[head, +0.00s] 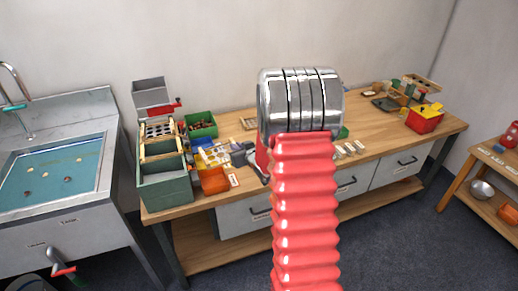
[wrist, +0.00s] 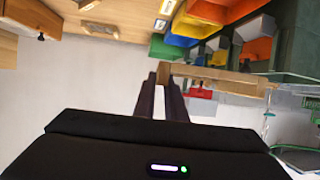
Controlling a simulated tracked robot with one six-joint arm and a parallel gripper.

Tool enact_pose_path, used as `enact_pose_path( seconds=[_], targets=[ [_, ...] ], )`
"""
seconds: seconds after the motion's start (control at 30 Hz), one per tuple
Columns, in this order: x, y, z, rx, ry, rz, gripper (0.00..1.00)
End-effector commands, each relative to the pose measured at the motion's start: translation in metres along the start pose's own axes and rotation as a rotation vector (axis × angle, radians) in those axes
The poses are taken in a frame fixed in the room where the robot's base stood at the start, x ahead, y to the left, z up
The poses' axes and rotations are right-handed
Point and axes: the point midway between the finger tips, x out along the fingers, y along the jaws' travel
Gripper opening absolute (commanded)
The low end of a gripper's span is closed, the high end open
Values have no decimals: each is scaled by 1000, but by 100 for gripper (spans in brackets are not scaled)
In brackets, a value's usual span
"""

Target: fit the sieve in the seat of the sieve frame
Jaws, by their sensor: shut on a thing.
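My gripper (wrist: 166,82) is in the wrist view, its two dark fingers close together. They are shut on the end of a light wooden bar (wrist: 215,76), which looks like the sieve's rim; the rest is hard to make out. The bar reaches right toward the green box. In the head view, the sieve frame (head: 165,186) looks like the green box at the left end of the bench, with wooden rails on top. A wood-edged piece with dark holes (head: 158,129) shows above it; I cannot tell whether it is seated. My fingers are not clear in the head view.
A grey hopper (head: 153,94) with a red handle stands behind the box. A green bin of chestnuts (head: 201,125) and an orange bin (head: 213,180) stand beside it. A sink (head: 60,165) is on the left. A red box (head: 424,121) is at the bench's far right.

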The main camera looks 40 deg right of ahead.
Motion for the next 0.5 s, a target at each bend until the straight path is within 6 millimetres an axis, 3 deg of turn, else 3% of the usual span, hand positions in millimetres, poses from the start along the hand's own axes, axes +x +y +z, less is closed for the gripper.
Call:
enact_pose_path(
  seconds=[0.03, 0.1, 0.5],
  targets=[
    [-1, -23, -7, -6, 3, -16, 0],
    [-4, -48, -12, -11, 3, -29, 0],
    [-41, -189, -28, -41, 3, -110, 0]
  ],
)
